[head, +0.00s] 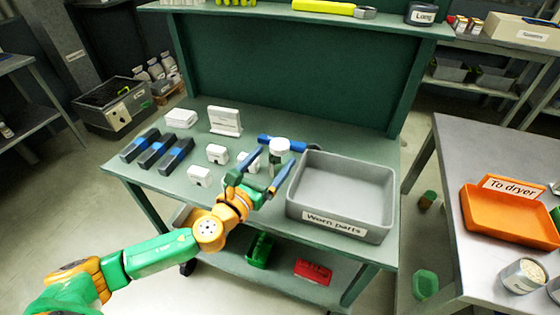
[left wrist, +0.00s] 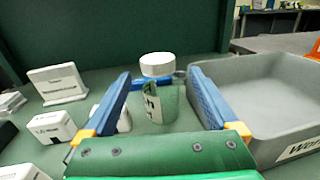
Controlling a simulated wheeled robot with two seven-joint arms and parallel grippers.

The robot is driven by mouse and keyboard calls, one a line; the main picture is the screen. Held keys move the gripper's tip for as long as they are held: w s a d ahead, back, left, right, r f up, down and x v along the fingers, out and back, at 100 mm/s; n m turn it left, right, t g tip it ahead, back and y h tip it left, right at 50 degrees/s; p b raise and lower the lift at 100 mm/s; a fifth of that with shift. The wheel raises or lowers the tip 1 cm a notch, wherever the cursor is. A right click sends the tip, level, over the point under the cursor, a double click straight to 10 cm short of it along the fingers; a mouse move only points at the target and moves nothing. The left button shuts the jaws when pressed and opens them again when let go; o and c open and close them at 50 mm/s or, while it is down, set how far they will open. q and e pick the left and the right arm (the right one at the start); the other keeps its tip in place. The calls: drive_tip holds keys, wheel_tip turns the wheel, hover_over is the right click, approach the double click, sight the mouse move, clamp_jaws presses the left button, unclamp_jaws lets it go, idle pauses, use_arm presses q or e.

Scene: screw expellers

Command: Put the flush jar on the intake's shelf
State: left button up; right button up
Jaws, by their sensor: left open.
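A jar with a white lid (head: 279,145) stands upright on the green workbench (head: 150,180), left of the grey bin. In the left wrist view its body (left wrist: 162,102) looks green with a partly hidden label, under a white lid (left wrist: 158,64). I cannot read the label, so I cannot be sure it is the flush jar. My left gripper (head: 278,155) is open, its blue fingers on either side of the jar; in the left wrist view the fingers (left wrist: 160,75) show gaps to it. My right gripper is out of view. I cannot identify the intake's shelf.
A grey "Worn parts" bin (head: 340,223) stands close right of the jar. A blue tool (head: 312,147) lies behind it. White labelled blocks (head: 217,154) and blue-black blocks (head: 154,150) lie left. An orange "To dryer" tray (head: 515,223) sits on the right table.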

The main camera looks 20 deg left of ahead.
sight(275, 155)
use_arm(q)
drive_tip(key=w, duration=0.4)
drive_tip(key=shift+w+d+f, duration=0.1)
drive_tip(key=shift+w+d, duration=0.15)
drive_tip(key=shift+d, duration=0.05)
drive_tip(key=shift+s, duration=0.1)
clamp_jaws()
